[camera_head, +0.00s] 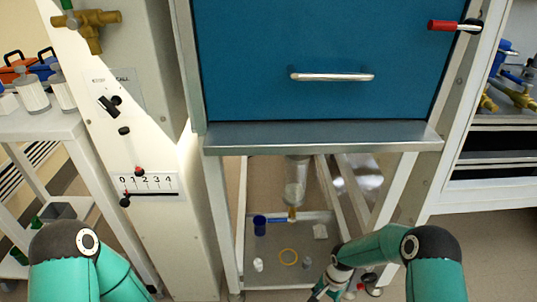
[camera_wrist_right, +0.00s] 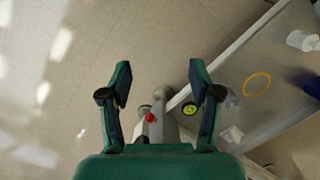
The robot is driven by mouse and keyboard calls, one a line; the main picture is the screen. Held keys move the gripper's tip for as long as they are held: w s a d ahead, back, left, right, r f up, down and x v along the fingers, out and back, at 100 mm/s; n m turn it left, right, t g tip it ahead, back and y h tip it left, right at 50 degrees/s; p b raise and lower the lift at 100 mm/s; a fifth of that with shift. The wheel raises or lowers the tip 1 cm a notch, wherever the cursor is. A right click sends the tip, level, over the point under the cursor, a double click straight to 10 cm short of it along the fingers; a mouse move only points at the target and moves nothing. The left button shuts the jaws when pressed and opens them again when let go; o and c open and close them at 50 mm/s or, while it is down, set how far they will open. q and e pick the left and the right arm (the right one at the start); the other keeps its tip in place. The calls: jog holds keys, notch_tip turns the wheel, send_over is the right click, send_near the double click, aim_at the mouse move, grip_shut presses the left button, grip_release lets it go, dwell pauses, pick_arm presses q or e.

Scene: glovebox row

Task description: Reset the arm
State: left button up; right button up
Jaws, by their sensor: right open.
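My right arm (camera_head: 380,247) is green with a dark elbow and reaches in from the lower right in the head view. Its gripper shows partly at the bottom edge, low beside the cart's tray. In the right wrist view the right gripper (camera_wrist_right: 160,75) is open, with two green fingers spread apart and nothing between them. Floor and part of the tray lie beyond it. My left arm (camera_head: 70,262) shows at the lower left as a green link with a dark joint. Its gripper is out of view.
A blue glovebox front (camera_head: 320,60) with a handle (camera_head: 332,76) and steel ledge (camera_head: 320,137) stands ahead. Below it a grey tray (camera_head: 262,270) holds a blue cup (camera_head: 259,225) and yellow ring (camera_head: 288,256); the ring also shows in the wrist view (camera_wrist_right: 257,85). A white lever panel (camera_head: 150,184) stands left.

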jog(key=s+a+r+n+y, duration=0.1)
jog(key=s+a+r+n, duration=0.15)
jog(key=s, duration=0.75)
jog(key=s+a+r+n+y, duration=0.1)
jog(key=s+a+n+y, duration=0.15)
jog(key=s, duration=0.75)
notch_tip(320, 180, up, 26)
jog(key=w+n+t+p, duration=0.1)
jog(key=n+p, duration=0.1)
jog(key=p, duration=2.3)
jog(key=shift+w+f+t+h, duration=0.2)
jog(key=shift+f+t+h, duration=0.05)
jog(key=shift+t+h, duration=0.2)
